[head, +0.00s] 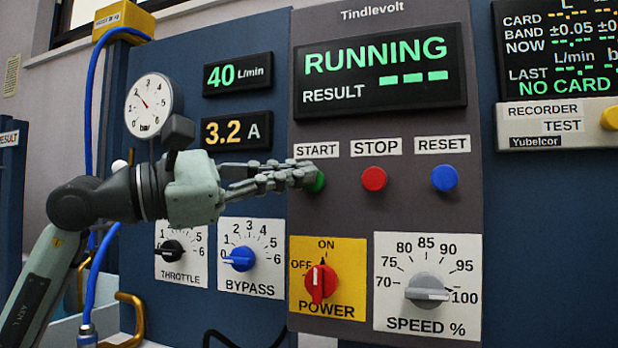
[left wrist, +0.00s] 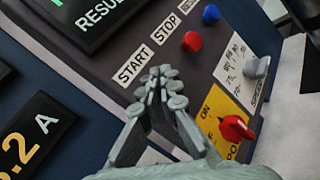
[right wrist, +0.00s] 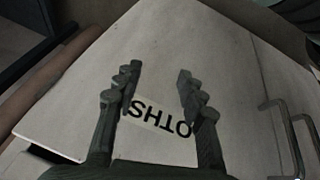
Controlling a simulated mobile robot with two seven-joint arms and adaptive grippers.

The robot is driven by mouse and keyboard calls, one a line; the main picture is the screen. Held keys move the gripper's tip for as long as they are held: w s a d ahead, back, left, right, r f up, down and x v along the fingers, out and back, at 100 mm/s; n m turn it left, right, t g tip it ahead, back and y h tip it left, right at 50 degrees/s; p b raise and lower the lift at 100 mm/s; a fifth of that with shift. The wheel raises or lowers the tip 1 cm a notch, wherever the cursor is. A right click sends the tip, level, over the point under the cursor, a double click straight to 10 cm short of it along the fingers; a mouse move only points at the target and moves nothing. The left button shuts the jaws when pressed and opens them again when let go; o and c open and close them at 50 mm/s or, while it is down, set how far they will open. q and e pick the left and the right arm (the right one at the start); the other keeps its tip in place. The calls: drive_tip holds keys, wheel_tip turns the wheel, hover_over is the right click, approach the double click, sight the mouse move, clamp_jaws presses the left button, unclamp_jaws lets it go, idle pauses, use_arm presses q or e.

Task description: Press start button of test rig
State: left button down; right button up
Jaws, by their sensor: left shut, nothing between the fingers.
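The test rig panel (head: 385,220) fills the middle of the head view. Its display (head: 380,70) reads RUNNING in green, with RESULT and three dashes below. The green start button (head: 318,181) sits under the START label (head: 317,150) and is partly hidden by my left gripper (head: 308,176). My left gripper is shut and empty, its fingertips at the button. In the left wrist view the fingertips (left wrist: 163,75) lie below the START label and hide the button. I cannot tell whether they touch it. My right gripper (right wrist: 156,82) is open and empty in the right wrist view.
A red STOP button (head: 374,179) and blue RESET button (head: 445,178) sit right of the start button. Below are the red power knob (head: 320,281), pointing near ON, and grey speed knob (head: 427,290). A labelled white surface (right wrist: 235,60) lies before my right gripper.

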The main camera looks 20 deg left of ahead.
use_arm(q)
drive_tip(key=shift+w+a+f, duration=0.15)
drive_tip(key=shift+w, duration=0.35)
drive_tip(key=shift+f, duration=0.1)
drive_tip(key=shift+d+f, duration=0.2)
drive_tip(key=shift+f, duration=0.05)
drive_tip(key=shift+b, duration=0.3)
drive_tip(key=shift+s+r+b, duration=0.1)
drive_tip(key=shift+s+b, duration=0.85)
drive_tip(key=shift+s, duration=2)
